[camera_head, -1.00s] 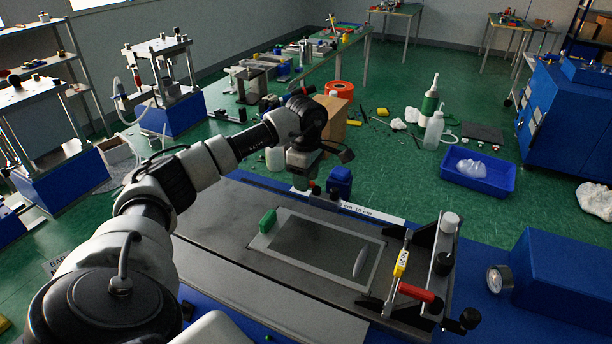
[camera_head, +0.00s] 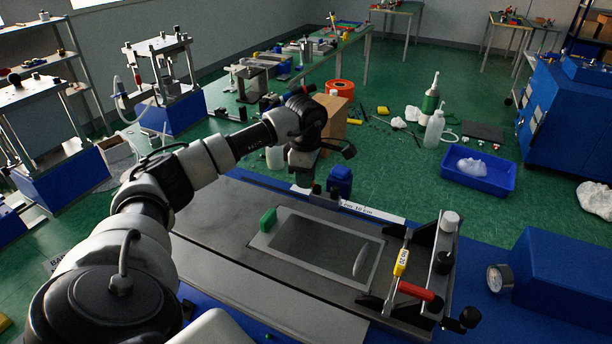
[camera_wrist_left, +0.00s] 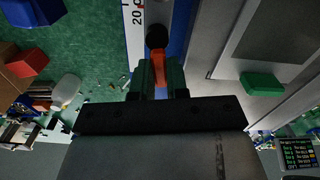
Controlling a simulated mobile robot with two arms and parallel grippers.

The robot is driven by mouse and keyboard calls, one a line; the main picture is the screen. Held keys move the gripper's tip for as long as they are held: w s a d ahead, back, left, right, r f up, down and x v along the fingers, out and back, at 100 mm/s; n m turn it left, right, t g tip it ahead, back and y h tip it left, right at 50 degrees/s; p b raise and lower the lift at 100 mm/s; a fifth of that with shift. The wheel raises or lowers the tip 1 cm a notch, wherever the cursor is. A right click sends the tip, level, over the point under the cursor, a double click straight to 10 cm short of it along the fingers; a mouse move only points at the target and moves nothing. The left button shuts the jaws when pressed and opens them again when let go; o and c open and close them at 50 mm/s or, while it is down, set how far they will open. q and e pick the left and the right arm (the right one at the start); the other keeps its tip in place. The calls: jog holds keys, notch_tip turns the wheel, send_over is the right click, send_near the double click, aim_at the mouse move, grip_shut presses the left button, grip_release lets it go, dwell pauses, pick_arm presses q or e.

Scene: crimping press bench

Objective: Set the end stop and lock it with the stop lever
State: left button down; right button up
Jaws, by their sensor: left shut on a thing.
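My left gripper (camera_head: 303,182) is at the back edge of the press bench, by the white scale strip (camera_head: 372,211). In the left wrist view its green fingers (camera_wrist_left: 160,76) are shut on an orange-red lever (camera_wrist_left: 158,68), which I take to be the stop lever. A round black knob (camera_wrist_left: 157,37) sits just beyond the lever, beside the scale (camera_wrist_left: 135,18). In the head view a blue block (camera_head: 340,180) stands right of the gripper; whether it is part of the end stop I cannot tell. My right gripper is out of view.
A green block (camera_head: 268,220) stands at the left corner of the framed plate (camera_head: 310,250). A black frame with a red handle (camera_head: 416,291) and yellow tag (camera_head: 401,262) stands at the right. A gauge (camera_head: 499,278) and a large blue box (camera_head: 565,280) lie beyond it.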

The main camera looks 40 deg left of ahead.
pick_arm(q)
jog(key=n, duration=0.3)
jog(key=s+d+n, duration=0.1)
jog(key=n, duration=0.1)
jog(key=shift+r+n, duration=0.1)
jog(key=shift+n, duration=0.2)
jog(key=n, duration=0.2)
jog(key=d+n, duration=0.1)
jog(key=n, duration=0.1)
jog(key=shift+s+n, duration=0.2)
jog(key=shift+n, duration=0.5)
jog(key=c, duration=1.1)
grip_release()
notch_tip(320, 180, up, 11)
jog(key=shift+f+b, duration=0.1)
jog(key=shift+b, duration=0.6)
